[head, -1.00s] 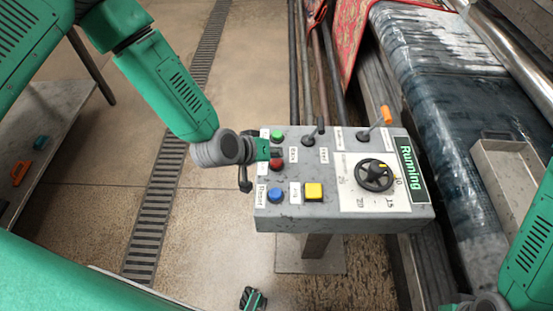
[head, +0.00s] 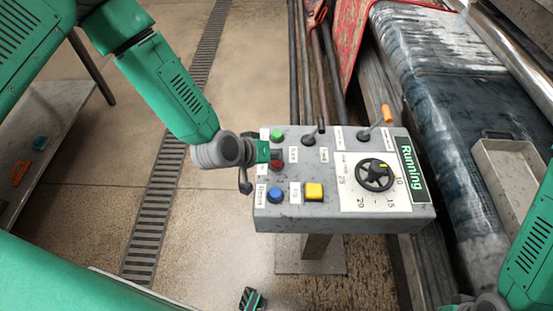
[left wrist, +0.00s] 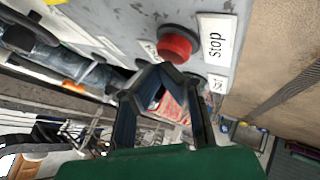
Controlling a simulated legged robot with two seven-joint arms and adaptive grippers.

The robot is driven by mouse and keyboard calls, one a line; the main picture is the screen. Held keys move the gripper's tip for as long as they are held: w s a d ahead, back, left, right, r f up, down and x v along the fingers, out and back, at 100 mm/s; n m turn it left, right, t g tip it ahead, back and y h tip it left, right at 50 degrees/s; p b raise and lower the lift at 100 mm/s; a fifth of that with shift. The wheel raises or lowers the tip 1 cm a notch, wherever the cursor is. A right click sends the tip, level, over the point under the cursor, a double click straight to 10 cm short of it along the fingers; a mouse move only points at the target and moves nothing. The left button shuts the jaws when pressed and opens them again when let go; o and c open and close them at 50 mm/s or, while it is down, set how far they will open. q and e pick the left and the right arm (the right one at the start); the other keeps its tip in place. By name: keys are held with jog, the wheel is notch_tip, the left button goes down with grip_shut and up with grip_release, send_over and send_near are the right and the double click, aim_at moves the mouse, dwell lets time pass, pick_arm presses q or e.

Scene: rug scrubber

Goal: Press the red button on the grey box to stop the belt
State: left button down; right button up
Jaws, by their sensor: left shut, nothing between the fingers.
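The grey box (head: 340,210) stands on a post and carries buttons, levers and a dial. Its red button (head: 277,165) sits at the left, below a green button (head: 277,135) and above a blue one (head: 275,195). My left gripper (head: 272,154) is shut and empty at the box's left edge, just above the red button and partly covering it. In the left wrist view the red button (left wrist: 174,47) shows beside a "stop" label (left wrist: 217,38), just past the closed fingertips (left wrist: 165,72). I cannot tell if they touch. The display (head: 412,170) reads "Running".
A yellow button (head: 314,191), black levers and an orange-handled lever (head: 387,114) are on the box. The belt with a wet dark rug (head: 440,120) runs at right. A red rug (head: 355,35) hangs behind. Open floor (head: 100,215) lies left of the box.

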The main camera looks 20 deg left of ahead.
aim_at(276, 161)
pick_arm(q)
jog(key=shift+f+b, duration=0.4)
jog(key=shift+f, duration=0.15)
dwell(0.4)
jog(key=shift+r, duration=0.1)
jog(key=shift+r+p, duration=0.7)
jog(key=shift+r, duration=0.15)
notch_tip(276, 161, up, 5)
jog(key=p, duration=0.4)
jog(key=shift+r, duration=0.1)
dwell(0.4)
dwell(0.4)
